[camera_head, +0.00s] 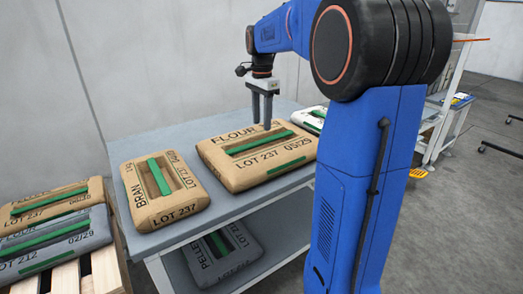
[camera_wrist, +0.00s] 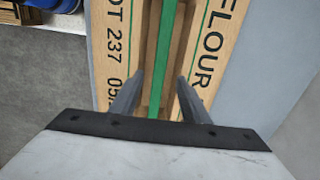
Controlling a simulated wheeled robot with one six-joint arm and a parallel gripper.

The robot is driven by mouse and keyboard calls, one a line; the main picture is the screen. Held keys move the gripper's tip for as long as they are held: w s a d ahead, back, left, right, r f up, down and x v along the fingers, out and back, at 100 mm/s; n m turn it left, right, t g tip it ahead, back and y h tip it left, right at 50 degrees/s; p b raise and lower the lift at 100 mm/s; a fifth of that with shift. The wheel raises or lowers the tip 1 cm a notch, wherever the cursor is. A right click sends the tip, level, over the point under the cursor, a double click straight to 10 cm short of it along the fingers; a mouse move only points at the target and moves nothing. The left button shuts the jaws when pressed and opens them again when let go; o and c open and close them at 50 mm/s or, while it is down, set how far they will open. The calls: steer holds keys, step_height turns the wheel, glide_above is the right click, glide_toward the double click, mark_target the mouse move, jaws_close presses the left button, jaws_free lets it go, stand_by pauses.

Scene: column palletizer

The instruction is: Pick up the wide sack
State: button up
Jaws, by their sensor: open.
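The wide sack is the tan FLOUR sack (camera_head: 240,170), lying flat on the grey table with a green handle strip (camera_head: 262,142) across its middle. In the wrist view the FLOUR sack (camera_wrist: 207,60) fills the middle, with its green strip (camera_wrist: 164,55) running up the picture. My gripper (camera_head: 262,126) is over the far part of the FLOUR sack, fingers pointing down. In the wrist view my gripper (camera_wrist: 161,85) is open, with one finger on each side of the green strip. I cannot tell whether the fingertips touch the sack.
A narrower BRAN sack (camera_head: 140,208) lies left of the FLOUR sack on the table (camera_head: 178,137). A white sack (camera_head: 308,118) lies beyond it, partly hidden. A grey sack (camera_head: 238,236) lies on the lower shelf. Stacked sacks (camera_head: 40,228) rest on a wooden pallet (camera_head: 106,270) at left.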

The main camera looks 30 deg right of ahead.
mark_target(262, 141)
steer(key=shift+f, duration=4.6)
jaws_close()
steer(key=shift+r, duration=0.15)
